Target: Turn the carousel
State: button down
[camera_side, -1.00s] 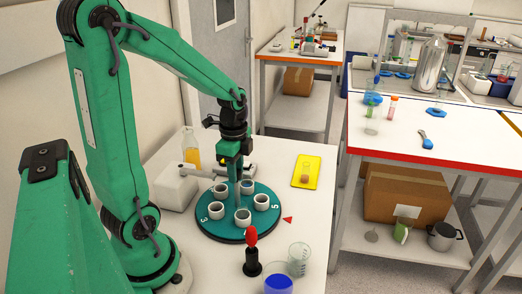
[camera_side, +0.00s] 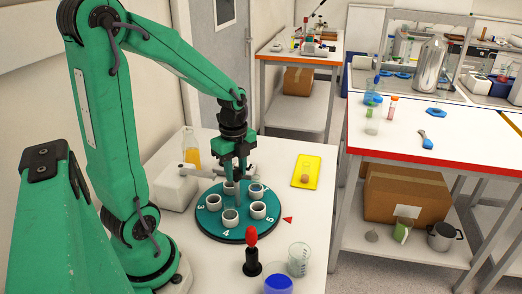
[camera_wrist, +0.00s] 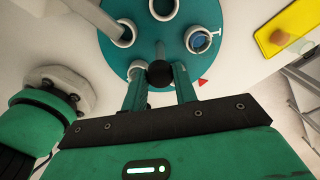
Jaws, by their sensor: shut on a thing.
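The carousel (camera_side: 248,233) is a round teal disc on the white table, with several white cups around it and white numerals on its face. It also shows at the top of the wrist view (camera_wrist: 145,38). One cup (camera_wrist: 199,40) there has something blue in it. A red triangle (camera_side: 287,220) lies on the table just right of the disc, close to the numeral 5. My gripper (camera_side: 240,173) points down over the disc's middle. In the wrist view its fingers are shut on a round black knob (camera_wrist: 160,73). In the side view the fingers largely hide the knob.
A yellow tray (camera_side: 305,181) with a small brown piece lies behind right. A red-topped black stand (camera_side: 251,262), a clear beaker (camera_side: 299,260) and a blue-filled container (camera_side: 278,285) stand in front. A bottle of orange liquid (camera_side: 191,150) and a white block (camera_side: 174,188) stand behind left.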

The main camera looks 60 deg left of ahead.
jog(key=shift+r+m, duration=0.1)
jog(key=shift+m, duration=6.7)
jog(key=c, duration=1.1)
grip_release()
jog(key=shift+r, duration=3.85)
